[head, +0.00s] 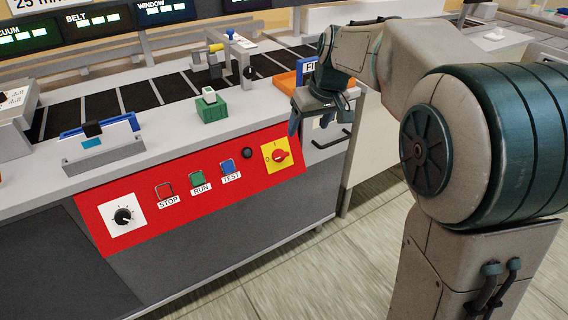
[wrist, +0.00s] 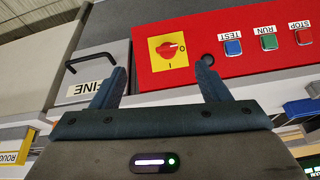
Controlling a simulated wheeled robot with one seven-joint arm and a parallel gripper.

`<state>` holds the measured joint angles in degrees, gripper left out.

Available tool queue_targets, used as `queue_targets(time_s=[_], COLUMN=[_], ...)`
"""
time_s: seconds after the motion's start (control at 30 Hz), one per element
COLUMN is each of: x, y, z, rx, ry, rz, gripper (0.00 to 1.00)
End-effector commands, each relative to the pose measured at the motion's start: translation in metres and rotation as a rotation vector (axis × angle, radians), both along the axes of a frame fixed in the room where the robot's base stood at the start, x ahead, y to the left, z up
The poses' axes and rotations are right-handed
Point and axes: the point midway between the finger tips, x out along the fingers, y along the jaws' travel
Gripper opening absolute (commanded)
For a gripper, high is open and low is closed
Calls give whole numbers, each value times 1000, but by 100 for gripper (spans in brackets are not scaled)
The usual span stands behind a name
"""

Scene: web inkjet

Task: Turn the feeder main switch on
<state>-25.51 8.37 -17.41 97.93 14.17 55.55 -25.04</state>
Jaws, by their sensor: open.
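The feeder main switch (head: 280,155) is a red rotary knob on a yellow plate at the right end of the red panel (head: 233,196). It also shows in the wrist view (wrist: 171,50), upside down, with O at the right and I at the bottom. The knob's handle lies roughly level, in line with the O mark. My gripper (head: 308,122) is above and right of the switch in the head view. In the wrist view my gripper's (wrist: 162,70) fingers are spread and empty, with the switch framed between and beyond them, not touched.
A drawer handle (head: 333,139) juts out at right. A green block (head: 211,108) stands on the ledge above.

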Motion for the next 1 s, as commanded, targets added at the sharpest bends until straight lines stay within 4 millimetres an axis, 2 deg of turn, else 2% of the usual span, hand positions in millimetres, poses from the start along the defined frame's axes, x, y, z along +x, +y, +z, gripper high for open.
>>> queue_targets(time_s=[0.03,0.2,0.37,0.47,0.8,1.0], x=[13,37,44,48,70,80], y=[12,33,39,41,56,63], z=[-19,-29,-38,-51,-118,-145], rx=[-9,-24,-27,-28,-27,-28], ry=[-11,-38,-43,-42,-41,-43], rz=[31,94,105,106,103,104], gripper=[69,69,69,69,69,69])
